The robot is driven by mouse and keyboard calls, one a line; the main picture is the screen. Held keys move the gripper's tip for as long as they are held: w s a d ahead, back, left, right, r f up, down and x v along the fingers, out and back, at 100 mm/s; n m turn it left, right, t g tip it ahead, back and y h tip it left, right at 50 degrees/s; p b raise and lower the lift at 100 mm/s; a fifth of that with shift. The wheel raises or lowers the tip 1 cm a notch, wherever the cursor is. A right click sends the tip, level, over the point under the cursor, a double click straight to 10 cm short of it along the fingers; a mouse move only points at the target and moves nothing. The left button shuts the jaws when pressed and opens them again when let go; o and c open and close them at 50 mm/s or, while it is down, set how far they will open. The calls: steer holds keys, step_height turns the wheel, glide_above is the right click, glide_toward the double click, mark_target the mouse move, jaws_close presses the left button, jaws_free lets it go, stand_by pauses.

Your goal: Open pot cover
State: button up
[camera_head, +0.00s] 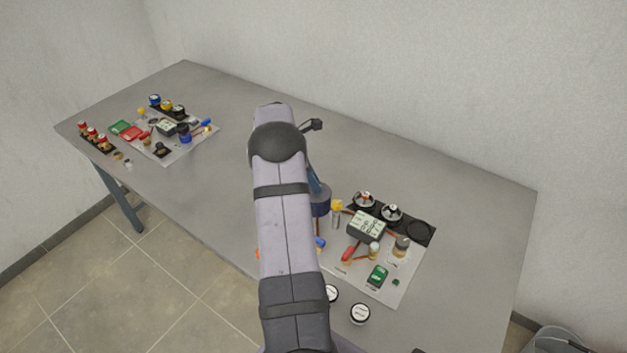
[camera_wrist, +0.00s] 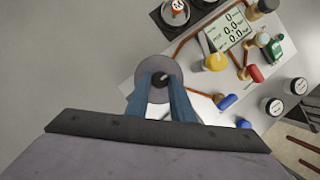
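The pot (camera_head: 320,203) is dark blue and stands at the left edge of the near instrument board, partly hidden behind my arm in the head view. In the wrist view its round grey cover (camera_wrist: 142,69) shows from above, with a small dark knob near its middle. My gripper (camera_wrist: 161,78) has blue fingers that reach over the cover, one on each side of the knob. The fingertips are apart, but I cannot tell whether they touch the knob. In the head view the fingers are mostly hidden by the arm.
The near board (camera_head: 408,274) carries a meter box (camera_head: 366,224), a red-handled valve (camera_head: 351,251) and a green switch (camera_head: 377,275). Gauges stand behind and in front. A similar board (camera_head: 200,147) lies far left. The table between the boards and at right is bare.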

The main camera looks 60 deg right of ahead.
jaws_close()
steer(key=shift+d+r+n+t+h+p, duration=0.15)
steer(key=shift+d+n+t+p, duration=0.2)
steer(key=shift+n, duration=0.45)
steer(key=shift+d+n+t+h+p, duration=0.15)
steer(key=shift+d+n+p, duration=0.25)
steer(key=shift+n, duration=0.4)
steer(key=n+p, duration=0.1)
steer(key=d+n+t+p, duration=0.1)
steer(key=n, duration=0.1)
steer(key=d+n+p, duration=0.1)
steer(key=shift+w+r+n+t+h+p, duration=0.15)
steer(key=shift+w+n+t+h+p, duration=0.15)
steer(key=shift+t+h+p, duration=0.1)
steer(key=n+p, duration=0.1)
steer(key=d+n+t+p, duration=0.1)
steer(key=p, duration=0.1)
steer(key=shift+w+n, duration=0.3)
steer(key=shift+w, duration=0.1)
steer(key=shift+w+d+f+n+t+p, duration=0.1)
steer(key=shift+w+d+n+t+p, duration=0.2)
steer(key=shift+n+p, duration=0.5)
steer(key=shift+w+d+f+n+t+p, duration=0.15)
steer(key=shift+w+n+t+p, duration=0.35)
steer(key=shift+n, duration=0.5)
